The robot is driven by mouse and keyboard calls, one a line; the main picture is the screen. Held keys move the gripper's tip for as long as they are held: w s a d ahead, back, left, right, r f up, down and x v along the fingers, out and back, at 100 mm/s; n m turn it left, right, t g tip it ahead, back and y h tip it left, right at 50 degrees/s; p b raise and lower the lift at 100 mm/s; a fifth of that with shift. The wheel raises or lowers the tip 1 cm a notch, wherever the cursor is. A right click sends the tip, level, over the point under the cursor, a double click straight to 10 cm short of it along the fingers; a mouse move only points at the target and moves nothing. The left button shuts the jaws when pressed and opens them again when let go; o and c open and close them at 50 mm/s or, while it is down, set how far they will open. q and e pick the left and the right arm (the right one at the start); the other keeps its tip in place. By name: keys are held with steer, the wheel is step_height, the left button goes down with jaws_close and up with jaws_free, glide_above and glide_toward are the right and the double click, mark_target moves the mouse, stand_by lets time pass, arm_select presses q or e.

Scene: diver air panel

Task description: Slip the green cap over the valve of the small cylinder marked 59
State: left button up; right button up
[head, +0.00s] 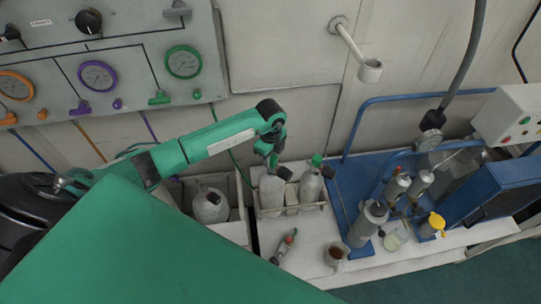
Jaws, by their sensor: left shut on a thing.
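My left gripper (274,154) points down over the left cylinder (271,193) in a white rack. It is shut on a small green piece, which looks like the green cap (273,161), at the top of that cylinder. I cannot tell whether the cap is on the valve or just above it. The right cylinder (309,188) in the rack has a green top (317,160). Both cylinders carry dark tags, and no number can be read on them. My right gripper is not in view.
Another grey cylinder (210,206) stands in a bin to the left. A blue station (352,207) with several cylinders is at the right. A gauge panel (130,62) is behind.

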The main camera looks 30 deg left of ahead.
arm_select(q)
steer(key=o, duration=1)
step_height(320, 180, up, 14)
steer(key=b, duration=0.3)
steer(key=shift+f+b, duration=0.1)
steer(key=shift+b, duration=0.3)
